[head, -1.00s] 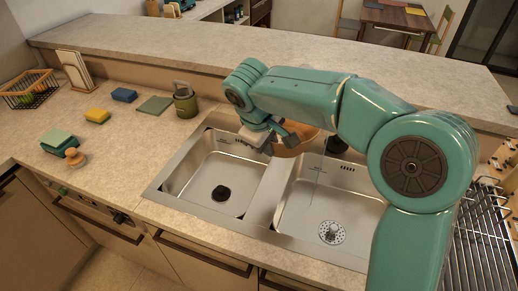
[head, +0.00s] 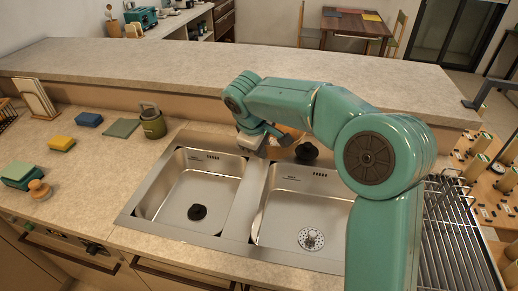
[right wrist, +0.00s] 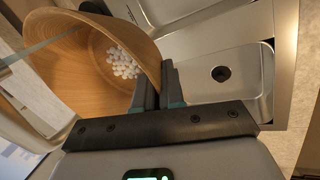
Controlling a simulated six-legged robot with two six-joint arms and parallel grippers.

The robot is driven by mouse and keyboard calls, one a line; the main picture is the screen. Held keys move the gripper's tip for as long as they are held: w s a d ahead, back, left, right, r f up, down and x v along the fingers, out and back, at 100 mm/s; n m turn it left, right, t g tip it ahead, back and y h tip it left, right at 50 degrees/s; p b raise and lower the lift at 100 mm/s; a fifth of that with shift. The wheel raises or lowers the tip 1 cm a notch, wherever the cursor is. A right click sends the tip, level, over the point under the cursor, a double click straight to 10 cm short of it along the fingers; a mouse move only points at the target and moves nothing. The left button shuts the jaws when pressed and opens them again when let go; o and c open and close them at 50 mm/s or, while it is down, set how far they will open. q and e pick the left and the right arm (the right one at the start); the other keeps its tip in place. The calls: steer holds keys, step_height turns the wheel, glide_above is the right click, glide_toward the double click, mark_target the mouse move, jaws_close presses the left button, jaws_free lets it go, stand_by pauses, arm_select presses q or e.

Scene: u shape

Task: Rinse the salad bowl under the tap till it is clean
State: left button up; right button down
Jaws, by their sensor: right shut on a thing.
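The wooden salad bowl (right wrist: 85,65) fills the upper left of the right wrist view, tilted with its inside showing. A cluster of white round bits (right wrist: 122,63) lies on its inner wall. My right gripper (right wrist: 158,90) is shut on the bowl's rim. In the head view the bowl (head: 290,134) is mostly hidden behind my right gripper (head: 268,140), at the back of the sink. A pale bluish streak crosses the bowl in the wrist view; I cannot tell if it is water. A black fitting (head: 307,152) stands behind the right basin; the tap's spout is not clear. My left gripper is not in view.
The sink has a left basin (head: 200,185) with a black drain and a right basin (head: 290,205) with a steel strainer. A drying rack (head: 455,235) is right.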

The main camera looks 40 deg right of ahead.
stand_by(0.5)
steer(key=shift+s+d+b, duration=0.1)
steer(key=shift+s+b, duration=0.25)
steer(key=shift+s, duration=0.3)
steer(key=shift+w+r, duration=0.1)
steer(key=shift+w, duration=0.1)
steer(key=shift+w+p, duration=0.35)
steer(key=shift+p, duration=0.15)
steer(key=shift+w, duration=0.15)
steer(key=s+a+b, duration=0.1)
steer(key=a, duration=0.7)
steer(key=shift+s, duration=0.2)
